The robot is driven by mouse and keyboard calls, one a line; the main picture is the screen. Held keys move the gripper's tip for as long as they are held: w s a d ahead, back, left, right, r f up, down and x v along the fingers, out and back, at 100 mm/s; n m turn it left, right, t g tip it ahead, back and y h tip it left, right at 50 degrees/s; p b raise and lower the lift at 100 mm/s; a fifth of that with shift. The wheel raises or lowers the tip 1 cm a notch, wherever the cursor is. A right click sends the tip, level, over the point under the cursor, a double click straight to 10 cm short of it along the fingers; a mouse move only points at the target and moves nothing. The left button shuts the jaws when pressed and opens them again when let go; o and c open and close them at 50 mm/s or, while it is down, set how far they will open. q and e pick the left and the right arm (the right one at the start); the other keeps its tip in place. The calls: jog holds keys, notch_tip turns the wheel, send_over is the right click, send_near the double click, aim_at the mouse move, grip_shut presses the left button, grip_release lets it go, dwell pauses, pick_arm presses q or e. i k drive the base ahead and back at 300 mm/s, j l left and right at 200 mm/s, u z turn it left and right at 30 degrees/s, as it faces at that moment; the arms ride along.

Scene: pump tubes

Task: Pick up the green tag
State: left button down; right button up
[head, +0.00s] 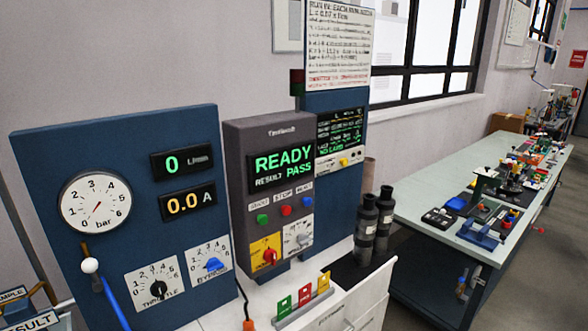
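The green tag (284,306) stands upright in a low grey holder (305,308) on the white bench top, at the bottom middle of the head view. It is the leftmost of three tags, with a red tag (305,294) and a yellow tag (324,282) to its right. Neither of my grippers shows in this view.
A grey control unit (232,160) reading READY and PASS rises behind the tags. A blue gauge panel (120,210) stands to its left. Two dark cylinders (366,228) stand right of the tags. A cluttered workbench (428,195) lies further right, across a gap.

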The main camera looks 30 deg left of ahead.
aim_at(284, 311)
jog(key=i+u, duration=0.1)
jog(key=u, duration=0.3)
jog(key=l+u, duration=0.15)
jog(key=u, duration=0.3)
jog(key=i+l+u, duration=0.1)
jog(key=u, duration=0.3)
